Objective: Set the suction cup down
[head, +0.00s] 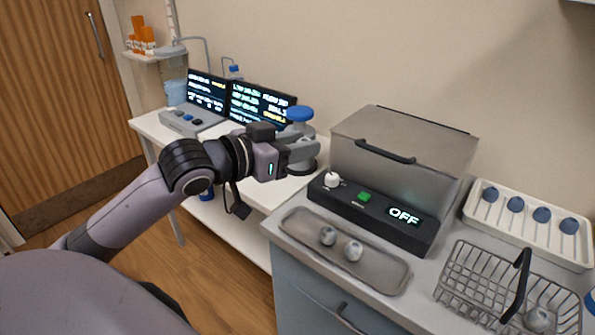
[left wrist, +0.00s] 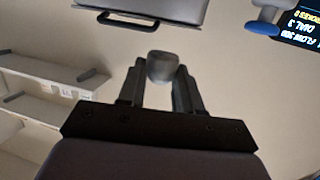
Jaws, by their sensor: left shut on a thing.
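My left gripper (head: 308,149) is over the right end of the white table, beside the steel box. In the left wrist view its fingers (left wrist: 160,85) are shut on a round grey metallic suction cup (left wrist: 163,67). The held cup is hardly distinguishable in the head view, where the gripper covers it. Several blue-bulbed cups (head: 542,215) sit in a white rack (head: 575,252). My right gripper is not in view.
A steel box (head: 405,140) with a lid handle and an OFF display stands on the grey counter. A wire basket (head: 470,283) holds a grey cup (head: 538,318). A blue-topped object (head: 299,113) stands close behind my gripper. Lit screens (head: 262,102) stand on the white table (head: 262,192).

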